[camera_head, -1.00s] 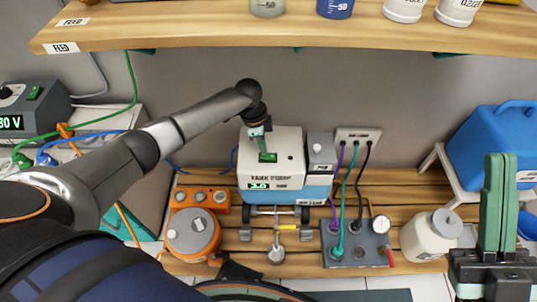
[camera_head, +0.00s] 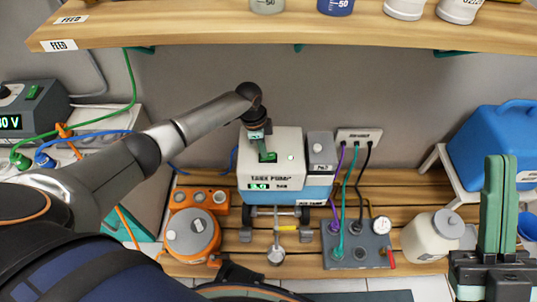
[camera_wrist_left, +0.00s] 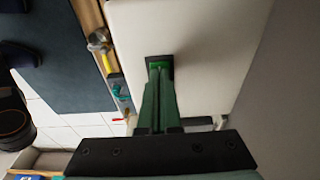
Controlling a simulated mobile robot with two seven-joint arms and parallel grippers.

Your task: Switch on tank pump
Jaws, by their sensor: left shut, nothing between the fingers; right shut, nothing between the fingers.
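The tank pump (camera_head: 275,175) is a white box on a blue base, with a lit green display on its front, standing at the back of the slatted bench. My left gripper (camera_head: 265,147) is shut and points down at the pump's top. In the left wrist view, its green fingertips touch or nearly touch a small dark green switch (camera_wrist_left: 160,62) on the white top and partly hide it. My right gripper (camera_head: 497,200) is shut and empty, fingers upright, at the right.
A grey box with a knob (camera_head: 320,150) stands right of the pump. Cables run from a wall socket (camera_head: 359,134) to a grey manifold (camera_head: 360,250). An orange canister (camera_head: 192,235), a white bottle (camera_head: 430,236) and a blue jug (camera_head: 495,140) stand around. A shelf (camera_head: 300,35) overhangs the back.

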